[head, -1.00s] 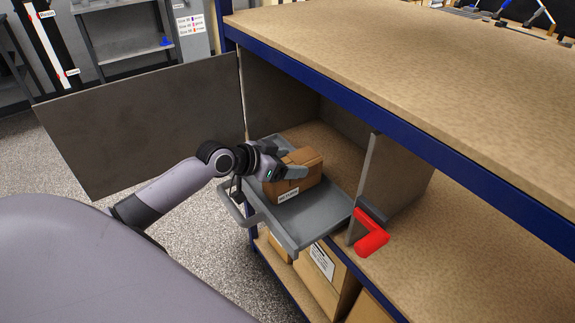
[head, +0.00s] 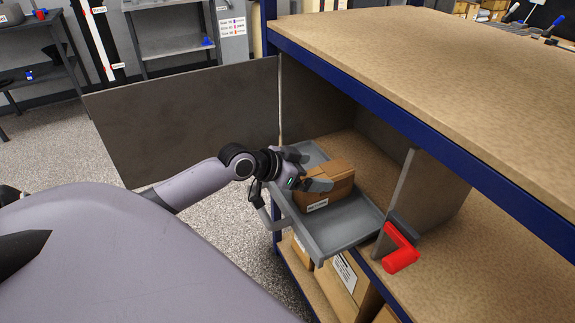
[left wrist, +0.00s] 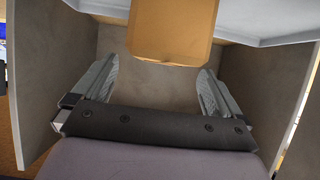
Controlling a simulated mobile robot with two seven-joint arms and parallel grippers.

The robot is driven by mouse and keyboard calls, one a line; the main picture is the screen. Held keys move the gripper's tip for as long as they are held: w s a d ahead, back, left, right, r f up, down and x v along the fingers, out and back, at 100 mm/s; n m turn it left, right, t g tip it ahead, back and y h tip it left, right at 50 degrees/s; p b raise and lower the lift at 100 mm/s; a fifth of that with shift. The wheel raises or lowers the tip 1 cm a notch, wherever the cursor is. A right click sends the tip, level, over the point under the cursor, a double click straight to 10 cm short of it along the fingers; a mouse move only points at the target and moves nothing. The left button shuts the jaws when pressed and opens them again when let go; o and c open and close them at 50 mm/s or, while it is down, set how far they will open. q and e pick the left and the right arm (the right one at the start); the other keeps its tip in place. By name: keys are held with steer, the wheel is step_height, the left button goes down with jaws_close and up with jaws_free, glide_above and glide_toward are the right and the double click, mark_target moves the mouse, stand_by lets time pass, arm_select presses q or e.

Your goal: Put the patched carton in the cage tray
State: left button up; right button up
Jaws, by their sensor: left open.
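The carton (head: 328,192) is a brown box with a white label low on its front. It sits in the grey tray (head: 345,229), which juts out of an open compartment in the bench. My left gripper (head: 306,170) is open at the carton's left end, with one finger in front of the box and the other behind its left side. In the left wrist view the carton (left wrist: 172,30) shows beyond the open fingers (left wrist: 158,72), with a gap between them. I cannot make out a patch. My right gripper is not in view.
A grey door (head: 185,118) stands open to the left. A red handle (head: 400,250) sticks out right of the tray. More cartons (head: 345,278) stand on the shelf below. The bench top (head: 440,70) is clear near its front edge.

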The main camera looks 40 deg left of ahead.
arm_select(q)
steer(key=v, duration=0.9)
steer(key=shift+s, duration=0.1)
stand_by(0.6)
